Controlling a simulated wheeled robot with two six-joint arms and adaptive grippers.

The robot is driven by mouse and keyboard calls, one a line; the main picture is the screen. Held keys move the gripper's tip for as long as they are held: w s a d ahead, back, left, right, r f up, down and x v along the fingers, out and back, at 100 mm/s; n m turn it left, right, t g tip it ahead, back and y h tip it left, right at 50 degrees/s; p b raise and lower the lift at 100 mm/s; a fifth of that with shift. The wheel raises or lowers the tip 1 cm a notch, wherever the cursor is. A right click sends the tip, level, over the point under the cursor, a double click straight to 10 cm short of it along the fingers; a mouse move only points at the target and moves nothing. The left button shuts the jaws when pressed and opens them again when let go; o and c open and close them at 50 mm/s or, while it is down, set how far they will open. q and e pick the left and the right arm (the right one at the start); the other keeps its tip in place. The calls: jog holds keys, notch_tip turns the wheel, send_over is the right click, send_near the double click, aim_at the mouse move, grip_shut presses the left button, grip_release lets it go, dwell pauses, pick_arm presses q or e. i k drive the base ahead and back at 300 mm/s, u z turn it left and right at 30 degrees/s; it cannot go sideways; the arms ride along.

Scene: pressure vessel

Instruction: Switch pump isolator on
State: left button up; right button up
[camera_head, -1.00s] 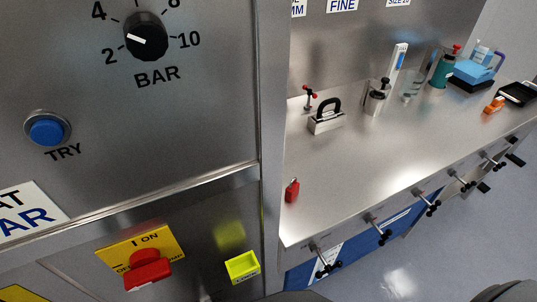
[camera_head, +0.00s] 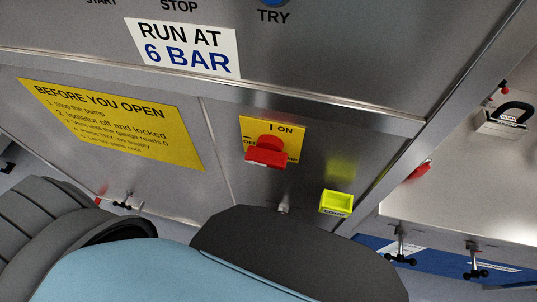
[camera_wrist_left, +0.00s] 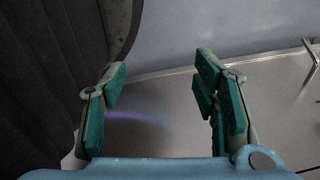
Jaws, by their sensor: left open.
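The pump isolator is a red rotary handle (camera_head: 266,154) on a yellow plate (camera_head: 288,130) low on the steel panel, in the head view. "I ON" reads at the top of the plate. The handle's bar lies roughly sideways and partly covers the lettering at the left, which looks like "OFF". My left gripper (camera_wrist_left: 160,88) shows in the left wrist view, open and empty, its green-padded fingers wide apart. Its fingers are not visible in the head view, where my arm links fill the bottom, below the isolator. My right gripper is not in view.
A yellow-green holder (camera_head: 336,203) is fixed right of the isolator. A yellow "BEFORE YOU OPEN" sign (camera_head: 115,120) is at the left. A ledge runs above the isolator.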

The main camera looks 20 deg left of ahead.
aim_at(267, 152)
jog(key=u, duration=1)
jog(key=k, duration=1.05)
jog(key=z, duration=1.4)
